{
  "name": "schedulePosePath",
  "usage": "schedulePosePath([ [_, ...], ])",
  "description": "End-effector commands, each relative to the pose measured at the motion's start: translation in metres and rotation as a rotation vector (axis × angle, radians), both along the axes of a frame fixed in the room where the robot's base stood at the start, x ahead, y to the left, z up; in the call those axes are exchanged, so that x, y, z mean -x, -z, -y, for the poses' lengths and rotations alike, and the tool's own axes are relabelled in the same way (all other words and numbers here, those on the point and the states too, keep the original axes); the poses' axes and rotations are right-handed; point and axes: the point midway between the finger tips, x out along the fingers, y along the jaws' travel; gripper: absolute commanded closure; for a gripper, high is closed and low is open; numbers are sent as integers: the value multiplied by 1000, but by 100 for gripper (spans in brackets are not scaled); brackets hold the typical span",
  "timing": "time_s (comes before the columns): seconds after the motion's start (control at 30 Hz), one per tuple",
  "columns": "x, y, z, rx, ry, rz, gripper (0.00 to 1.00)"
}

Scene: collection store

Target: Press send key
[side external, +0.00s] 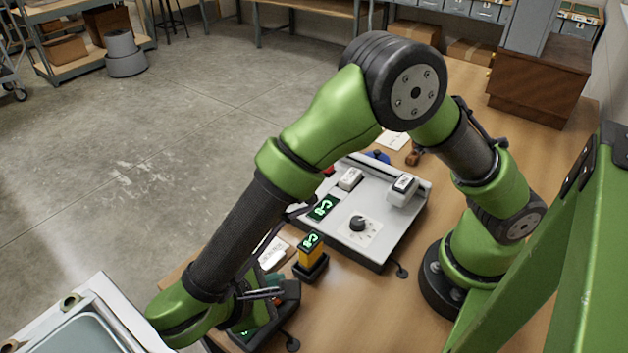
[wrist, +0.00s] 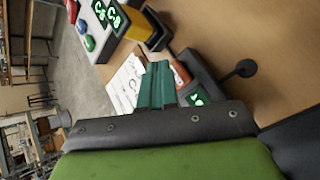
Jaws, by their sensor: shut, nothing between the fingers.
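My gripper (wrist: 157,72) is shut and empty, its two teal fingers side by side in the wrist view. They also show low in the side view (side external: 273,283), partly hidden by my arm. Beside and partly behind them is a dark device (wrist: 205,76) with an orange-red part (wrist: 181,74) and a small green-lit display (wrist: 197,99). Its body also shows in the side view (side external: 289,290), largely covered by my wrist. I cannot read a send label on any key. I cannot tell whether the fingertips touch the device.
A light grey console (side external: 385,233) with a knob (side external: 358,223) and green display (side external: 322,207) stands behind. Red, blue and green buttons (wrist: 82,26) line its edge. A yellow meter (side external: 311,252) in a dark holder and paper (wrist: 124,84) are close by. A tray (side external: 100,310) is lower left.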

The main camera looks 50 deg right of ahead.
Motion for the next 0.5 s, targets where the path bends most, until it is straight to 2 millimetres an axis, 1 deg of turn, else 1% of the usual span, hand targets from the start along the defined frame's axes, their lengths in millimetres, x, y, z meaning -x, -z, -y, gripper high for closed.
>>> schedulePosePath([
  [0.2, 0, 1, 0, 0, 0, 0, 100],
  [0.5, 0, 9, 0, 0, -1, -1, 100],
])
